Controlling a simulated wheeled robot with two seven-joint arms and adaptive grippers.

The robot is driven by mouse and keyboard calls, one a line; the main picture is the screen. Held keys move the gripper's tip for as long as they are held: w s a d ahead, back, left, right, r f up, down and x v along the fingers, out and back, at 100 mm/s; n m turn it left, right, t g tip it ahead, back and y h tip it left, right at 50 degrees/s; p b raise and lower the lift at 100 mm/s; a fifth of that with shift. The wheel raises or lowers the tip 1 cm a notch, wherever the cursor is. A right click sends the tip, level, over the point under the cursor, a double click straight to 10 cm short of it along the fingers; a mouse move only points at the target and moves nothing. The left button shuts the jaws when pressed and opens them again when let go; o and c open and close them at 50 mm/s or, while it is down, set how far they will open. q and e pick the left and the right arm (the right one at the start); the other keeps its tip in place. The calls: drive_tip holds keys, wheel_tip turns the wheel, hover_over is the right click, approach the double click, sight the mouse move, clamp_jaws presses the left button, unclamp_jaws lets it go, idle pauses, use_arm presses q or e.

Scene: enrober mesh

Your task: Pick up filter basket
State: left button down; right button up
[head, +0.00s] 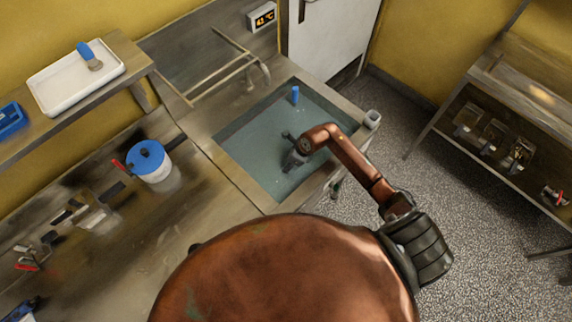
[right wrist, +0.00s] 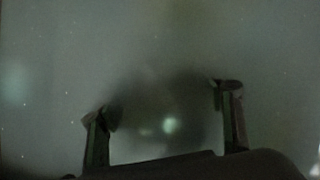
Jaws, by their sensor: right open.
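My right gripper (head: 291,162) reaches down into the sink (head: 228,134), which holds cloudy grey-green water. In the right wrist view the gripper (right wrist: 166,104) is open, its two fingers apart. A dark blurred shape (right wrist: 170,90) shows between and beyond the fingertips. I cannot tell whether it is the filter basket or a shadow. No filter basket can be clearly made out in the head view; the murky water and my arm hide part of the sink. My left gripper is out of view.
A blue upright object (head: 295,95) stands at the sink's back side. A blue-lidded tub (head: 148,162) is on the counter to the left. A white tray (head: 48,92) lies on the shelf.

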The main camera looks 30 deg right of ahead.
drive_tip(key=shift+c, duration=0.3)
drive_tip(key=shift+r, duration=0.1)
drive_tip(key=c, duration=1.3)
